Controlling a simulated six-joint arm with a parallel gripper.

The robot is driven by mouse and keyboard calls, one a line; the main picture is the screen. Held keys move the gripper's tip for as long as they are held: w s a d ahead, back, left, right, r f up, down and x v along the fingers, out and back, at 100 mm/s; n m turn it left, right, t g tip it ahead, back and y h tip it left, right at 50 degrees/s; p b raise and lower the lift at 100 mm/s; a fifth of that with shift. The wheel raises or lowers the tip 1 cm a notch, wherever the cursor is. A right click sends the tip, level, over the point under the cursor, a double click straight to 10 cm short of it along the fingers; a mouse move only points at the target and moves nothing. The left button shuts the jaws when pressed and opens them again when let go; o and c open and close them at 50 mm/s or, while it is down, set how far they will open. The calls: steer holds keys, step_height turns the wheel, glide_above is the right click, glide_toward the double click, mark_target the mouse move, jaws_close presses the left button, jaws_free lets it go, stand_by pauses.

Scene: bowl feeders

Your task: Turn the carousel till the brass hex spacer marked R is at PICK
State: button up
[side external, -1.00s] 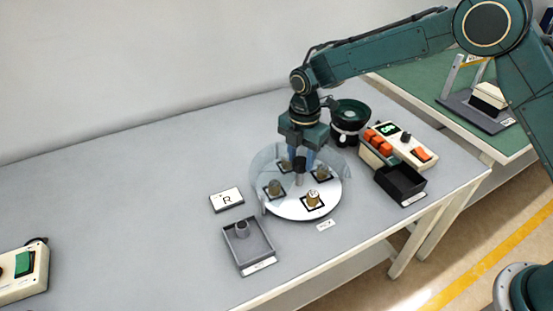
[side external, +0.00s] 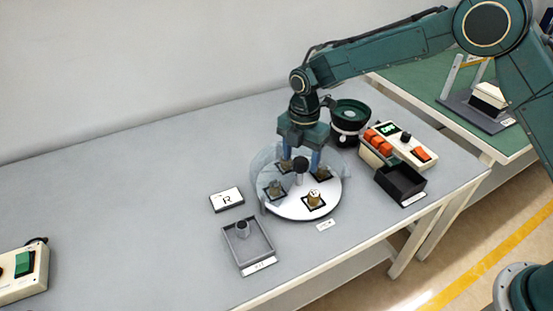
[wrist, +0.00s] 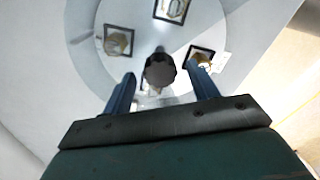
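The white round carousel (side external: 284,208) carries several brass spacers in black-framed square spots, with a dark knob (side external: 299,166) at its centre. A spacer (side external: 314,199) with a mark on its pale top sits at the front, beside a small label (side external: 324,225); I cannot read either surely. It also appears at the top of the wrist view (wrist: 173,8). My gripper (side external: 301,158) is open above the hub, its blue fingers apart. In the wrist view, the knob (wrist: 160,71) shows between the fingers (wrist: 163,88), with gaps on both sides.
A card marked R (side external: 227,199) and a grey tray (side external: 263,240) with a cylindrical piece lie left of the carousel. A dark bowl feeder (side external: 350,117), a control box (side external: 410,145) and a black bin (side external: 400,184) stand behind and right. A clear curved guard (side external: 262,165) surrounds the carousel's back.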

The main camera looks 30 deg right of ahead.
steer(key=shift+r, duration=0.15)
step_height(320, 180, up, 14)
steer(key=shift+f, duration=0.2)
stand_by(0.5)
steer(key=shift+d+r, duration=0.1)
steer(key=s+d+r+m+t, duration=0.3)
steer(key=s+d+r+m, duration=0.9)
steer(key=s, duration=0.3)
steer(key=s+d+f+m+t, duration=0.1)
steer(key=s+d+m, duration=0.2)
steer(key=s, duration=0.6)
steer(key=s+d+f+m+t, duration=0.1)
steer(key=s+d+f+m, duration=0.1)
steer(key=s+m, duration=0.6)
steer(key=shift+s+d+f+t, duration=0.3)
steer(key=shift+s+d, duration=0.15)
steer(key=shift+s, duration=0.4)
